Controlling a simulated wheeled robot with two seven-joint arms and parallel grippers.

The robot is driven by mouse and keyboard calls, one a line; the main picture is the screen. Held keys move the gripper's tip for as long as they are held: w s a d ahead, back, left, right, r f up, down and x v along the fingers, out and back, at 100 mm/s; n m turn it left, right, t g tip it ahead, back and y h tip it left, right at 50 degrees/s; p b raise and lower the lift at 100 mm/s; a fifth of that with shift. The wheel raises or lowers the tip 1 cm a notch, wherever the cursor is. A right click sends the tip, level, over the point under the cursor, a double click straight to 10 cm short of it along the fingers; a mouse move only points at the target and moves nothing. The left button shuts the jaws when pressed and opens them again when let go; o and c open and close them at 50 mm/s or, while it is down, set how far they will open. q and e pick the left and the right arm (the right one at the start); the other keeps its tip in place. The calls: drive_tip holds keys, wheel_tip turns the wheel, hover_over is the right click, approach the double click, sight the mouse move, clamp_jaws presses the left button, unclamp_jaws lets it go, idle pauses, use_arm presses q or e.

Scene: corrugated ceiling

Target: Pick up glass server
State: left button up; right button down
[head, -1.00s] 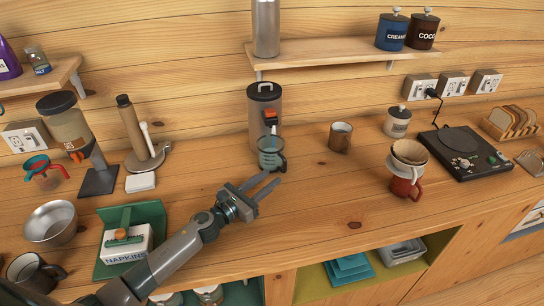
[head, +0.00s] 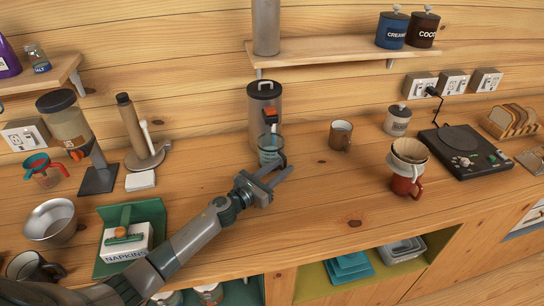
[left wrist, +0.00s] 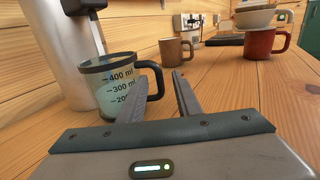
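The glass server (head: 270,149) is a clear, greenish measuring jug with a dark rim and a dark handle. It stands on the counter under the tap of a steel dispenser. In the left wrist view the glass server (left wrist: 118,84) shows its ml marks, with its handle to the right. My left gripper (head: 281,174) is open and empty, just in front of the server at its handle side. In the left wrist view the fingers of my left gripper (left wrist: 157,88) are apart, near the handle and not closed on it. My right gripper is not in view.
The steel dispenser (head: 264,104) stands right behind the server. A brown mug (head: 340,136) is to the right, and a red mug with a dripper (head: 405,180) is further right. A napkin holder (head: 126,236) is at the left.

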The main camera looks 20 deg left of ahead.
use_arm(q)
drive_tip(key=shift+x, duration=1.45)
drive_tip(key=shift+c, duration=0.3)
clamp_jaws()
drive_tip(key=shift+a+r, duration=0.1)
